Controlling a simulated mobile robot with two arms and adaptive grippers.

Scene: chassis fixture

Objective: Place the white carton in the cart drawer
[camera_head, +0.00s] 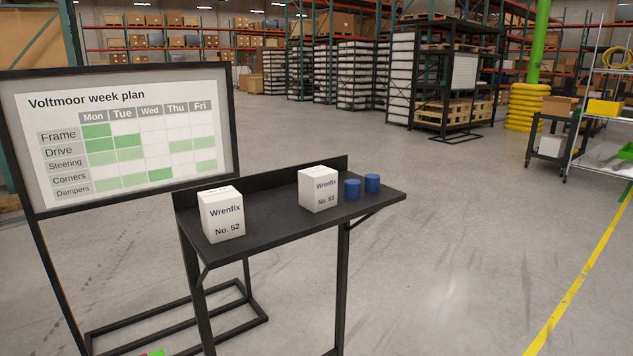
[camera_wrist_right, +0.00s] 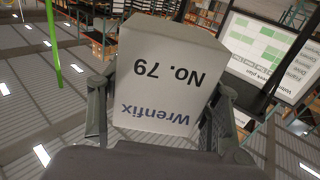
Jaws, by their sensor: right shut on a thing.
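In the right wrist view, a white carton (camera_wrist_right: 165,60) marked "Wrenfix No. 79" appears upside down. My right gripper (camera_wrist_right: 160,100) is shut on it, with a finger on each side. Neither this carton nor my right gripper shows in the head view. Two similar white cartons stand apart on a black shelf table: No. 52 (camera_head: 222,214) at the left and another, its number too small to read surely, (camera_head: 318,189) near the middle. My left gripper is in neither view. I cannot make out a cart drawer in either view.
The black table (camera_head: 275,219) also holds two blue cylinders (camera_head: 352,189) at its right. A framed week-plan board (camera_head: 120,145) stands left of it. A dark cart (camera_head: 548,155) stands far right, near a wire shelf unit. Open floor lies between, with a yellow line (camera_head: 575,290).

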